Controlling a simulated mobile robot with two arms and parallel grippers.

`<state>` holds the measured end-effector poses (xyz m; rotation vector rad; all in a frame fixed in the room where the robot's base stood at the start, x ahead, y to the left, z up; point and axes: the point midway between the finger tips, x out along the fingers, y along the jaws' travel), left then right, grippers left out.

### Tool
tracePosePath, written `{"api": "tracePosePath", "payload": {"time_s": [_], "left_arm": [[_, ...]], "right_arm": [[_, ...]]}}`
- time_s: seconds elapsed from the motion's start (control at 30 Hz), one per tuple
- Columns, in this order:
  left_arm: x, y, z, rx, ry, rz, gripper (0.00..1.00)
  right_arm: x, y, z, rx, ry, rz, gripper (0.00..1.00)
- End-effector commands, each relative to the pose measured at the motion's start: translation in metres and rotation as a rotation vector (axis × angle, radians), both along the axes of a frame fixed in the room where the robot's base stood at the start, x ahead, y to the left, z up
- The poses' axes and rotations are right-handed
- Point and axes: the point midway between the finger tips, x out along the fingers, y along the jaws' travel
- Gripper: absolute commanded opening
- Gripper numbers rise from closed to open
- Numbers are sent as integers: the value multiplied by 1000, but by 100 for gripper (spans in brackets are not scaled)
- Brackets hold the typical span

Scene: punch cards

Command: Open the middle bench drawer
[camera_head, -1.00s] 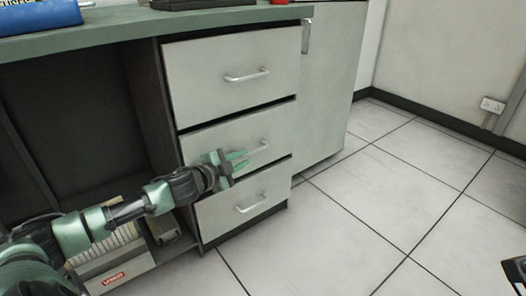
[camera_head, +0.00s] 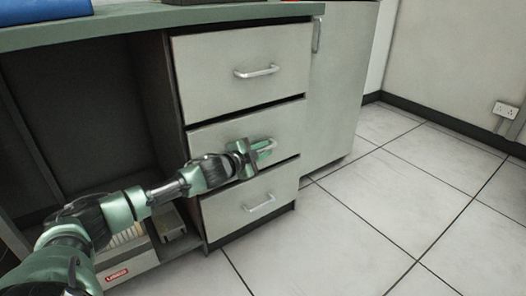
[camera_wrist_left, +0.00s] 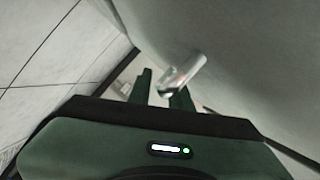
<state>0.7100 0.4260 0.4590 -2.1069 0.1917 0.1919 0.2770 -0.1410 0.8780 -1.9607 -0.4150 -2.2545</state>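The middle bench drawer (camera_head: 218,132) has a pale grey front and looks closed, roughly in line with the drawers above and below. Its silver bar handle (camera_head: 271,144) is partly hidden by my left gripper (camera_head: 265,150), which is right at it. In the left wrist view the handle (camera_wrist_left: 187,72) reaches from the drawer front toward the gap between my left fingers (camera_wrist_left: 160,92), close to the right finger. The fingers are apart; I cannot tell whether they touch the handle. My right gripper is out of view.
The top drawer (camera_head: 210,72) and bottom drawer (camera_head: 230,212) are closed, each with a bar handle. An open bench bay (camera_head: 80,120) lies to the left, with a labelled box (camera_head: 125,268) low inside. The tiled floor (camera_head: 350,230) in front and right is clear.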

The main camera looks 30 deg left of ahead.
Motion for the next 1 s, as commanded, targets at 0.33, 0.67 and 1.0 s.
{"api": "tracePosePath", "payload": {"time_s": [0.33, 0.67, 1.0], "left_arm": [[0, 0, 0, 0, 0, 0, 0], [0, 0, 0, -1, 0, 0, 0], [0, 0, 0, 0, 0, 0, 0]], "right_arm": [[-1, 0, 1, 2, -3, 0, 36], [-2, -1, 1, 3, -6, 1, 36], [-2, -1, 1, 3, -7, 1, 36]]}}
